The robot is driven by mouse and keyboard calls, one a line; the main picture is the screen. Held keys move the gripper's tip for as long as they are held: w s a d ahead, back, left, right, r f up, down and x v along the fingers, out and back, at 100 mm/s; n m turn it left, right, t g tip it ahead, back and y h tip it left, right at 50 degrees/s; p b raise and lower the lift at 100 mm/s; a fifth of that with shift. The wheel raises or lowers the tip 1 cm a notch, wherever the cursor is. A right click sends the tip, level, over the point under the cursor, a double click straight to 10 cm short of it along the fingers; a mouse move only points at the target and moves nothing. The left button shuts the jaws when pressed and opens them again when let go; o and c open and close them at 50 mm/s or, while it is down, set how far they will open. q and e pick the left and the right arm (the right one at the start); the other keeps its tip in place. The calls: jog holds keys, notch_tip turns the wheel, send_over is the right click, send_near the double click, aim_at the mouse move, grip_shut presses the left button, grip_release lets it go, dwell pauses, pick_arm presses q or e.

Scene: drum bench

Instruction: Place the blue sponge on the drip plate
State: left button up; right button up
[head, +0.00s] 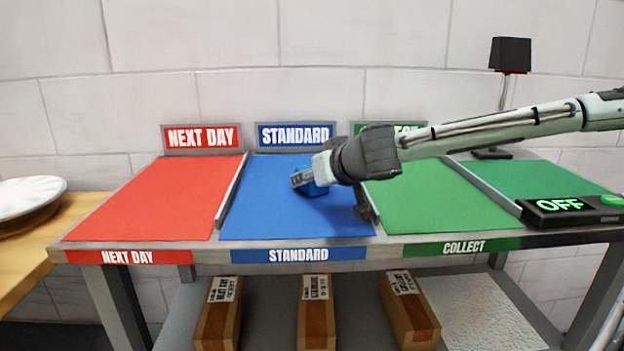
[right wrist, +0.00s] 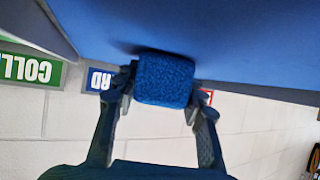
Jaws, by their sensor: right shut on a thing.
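The blue sponge (head: 314,188) is at the blue STANDARD lane (head: 262,213), near its right side. My right gripper (head: 309,177) comes in from the right and is shut on the sponge. In the right wrist view, the sponge (right wrist: 165,80) sits between the two fingertips, against or just off the blue surface; I cannot tell if it touches. My left gripper is not in view.
A red NEXT DAY lane (head: 150,205) lies left, green COLLECT lanes (head: 440,205) right. Upright signs stand behind. Several brown boxes (head: 316,312) and a pale textured panel (head: 485,310) are on the lower shelf.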

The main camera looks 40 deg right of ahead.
notch_tip(320, 180, up, 4)
jog(key=shift+r, duration=0.2)
pick_arm(q)
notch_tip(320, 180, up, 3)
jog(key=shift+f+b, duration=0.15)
jog(key=shift+b, duration=0.5)
pick_arm(e)
jog(key=w+a+r, duration=0.4)
jog(key=a+r, duration=0.2)
jog(key=a, duration=0.5)
jog(key=shift+r, duration=0.2)
